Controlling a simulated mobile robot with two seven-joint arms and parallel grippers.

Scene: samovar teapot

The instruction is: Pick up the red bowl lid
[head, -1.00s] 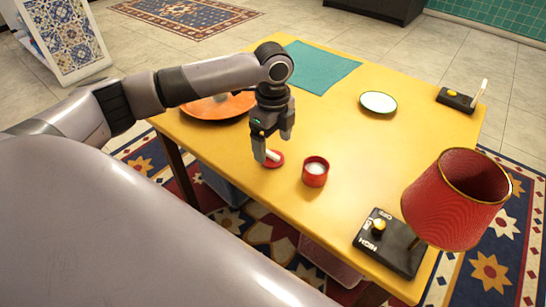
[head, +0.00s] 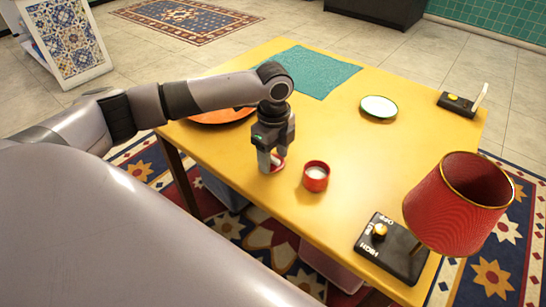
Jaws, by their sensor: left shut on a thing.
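The red bowl lid (head: 280,166) is at the near left part of the yellow table, partly hidden by my left gripper (head: 273,161). A bit of its white handle shows between the fingers. The left gripper points down and is shut on the lid. I cannot tell whether the lid is touching the table. A small red bowl (head: 316,179) with white inside stands upright and uncovered just to the right of the lid. My right gripper is not in view.
The yellow table (head: 350,140) holds an orange plate (head: 218,117) behind my arm, a teal cloth (head: 310,72) and a white dish (head: 378,106). A red lampshade (head: 460,200), a black control box (head: 392,247) and a black switch box (head: 457,103) stand right. The table's middle is clear.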

